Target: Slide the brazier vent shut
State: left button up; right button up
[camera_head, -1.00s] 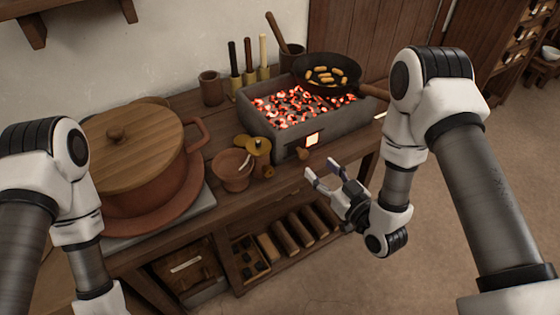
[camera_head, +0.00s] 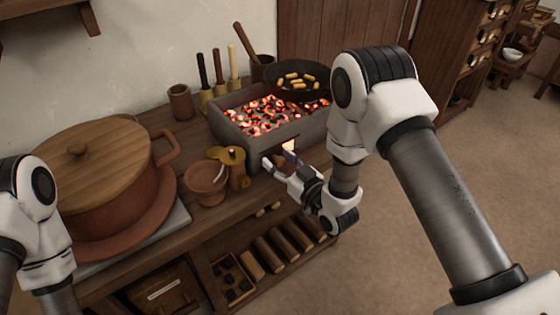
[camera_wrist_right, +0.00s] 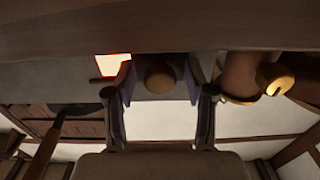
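The grey brazier (camera_head: 228,128) full of glowing coals stands on the wooden bench. Its vent opening (camera_head: 288,145) glows in the front face, and the glow also shows in the right wrist view (camera_wrist_right: 114,66). My right gripper (camera_head: 279,160) is at the brazier's front. In the right wrist view its open fingers (camera_wrist_right: 160,82) stand on either side of a round wooden knob (camera_wrist_right: 160,77), with a gap visible on each side.
A black pan (camera_head: 283,92) of food sits on the brazier's right end. A big lidded pot (camera_head: 130,200) fills the bench's left. Floor on the right is clear.

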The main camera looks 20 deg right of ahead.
aim_at(289, 145)
grip_shut()
jog(key=d, duration=0.1)
jog(key=w+d, duration=0.1)
jog(key=d, duration=0.3)
jog(key=shift+w, duration=0.4)
jog(key=shift+c, duration=1.4)
grip_release()
jog(key=o, duration=0.3)
jog(key=shift+d, duration=0.1)
jog(key=shift+o, duration=0.2)
